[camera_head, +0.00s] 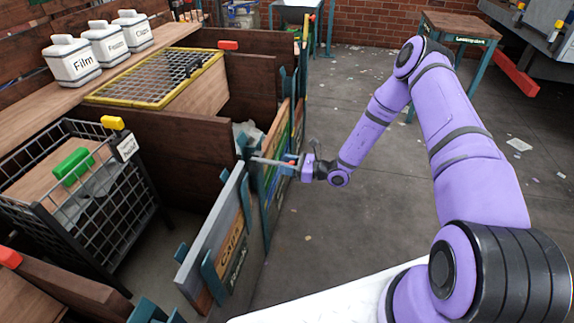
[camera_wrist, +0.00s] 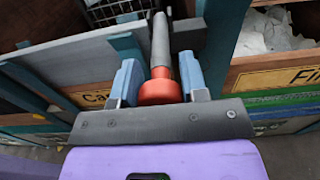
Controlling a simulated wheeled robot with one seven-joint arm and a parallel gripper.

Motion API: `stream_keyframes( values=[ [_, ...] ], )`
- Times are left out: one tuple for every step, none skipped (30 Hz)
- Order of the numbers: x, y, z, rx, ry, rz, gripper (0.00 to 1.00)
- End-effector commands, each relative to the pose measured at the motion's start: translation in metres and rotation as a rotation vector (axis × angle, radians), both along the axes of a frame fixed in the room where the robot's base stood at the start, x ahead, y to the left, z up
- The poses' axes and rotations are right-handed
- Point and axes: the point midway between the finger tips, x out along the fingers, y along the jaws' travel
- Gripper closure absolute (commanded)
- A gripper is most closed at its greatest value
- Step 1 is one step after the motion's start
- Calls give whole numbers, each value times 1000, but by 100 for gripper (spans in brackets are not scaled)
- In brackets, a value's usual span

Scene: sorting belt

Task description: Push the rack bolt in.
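The rack bolt is a grey rod (camera_wrist: 160,40) with an orange-red knob (camera_wrist: 160,91) at its near end in the wrist view. The rod points away from my palm. In the head view, my gripper (camera_head: 291,163) is at the outer side of the bays, and the rod (camera_head: 265,161) points left toward the teal posts. Whether its far tip is seated in anything is unclear.
A grey "Cans" panel (camera_head: 214,240) stands front left of the gripper. A wire cage (camera_head: 138,192) with a green block (camera_head: 73,166) is farther left. A yellow-edged grate (camera_head: 205,72) is behind. The concrete floor (camera_head: 335,235) right of the bays is mostly open.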

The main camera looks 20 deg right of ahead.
Motion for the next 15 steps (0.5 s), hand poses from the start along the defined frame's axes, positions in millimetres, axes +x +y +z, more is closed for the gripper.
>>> stream_keyframes(
  values=[
    [0, 0, 0, 0, 0, 0, 92],
    [0, 0, 0, 0, 0, 0, 99],
    [0, 0, 0, 0, 0, 0, 100],
    [0, 0, 0, 0, 0, 0, 100],
    [0, 1, 0, 0, 0, 0, 100],
    [1, 2, 0, 0, 0, 0, 100],
    [2, 4, 0, 0, 0, 1, 100],
    [4, 7, 0, 1, -1, 1, 100],
    [7, 12, 0, 1, 0, 0, 100],
    [9, 16, 0, 2, -1, 1, 100],
    [13, 22, 0, 1, -2, 1, 100],
    [17, 30, 0, 0, -1, 2, 100],
    [20, 35, 0, 1, -2, 2, 100],
    [24, 41, 0, 1, -2, 1, 100],
    [28, 49, 0, 1, -2, 1, 100]
  ],
)
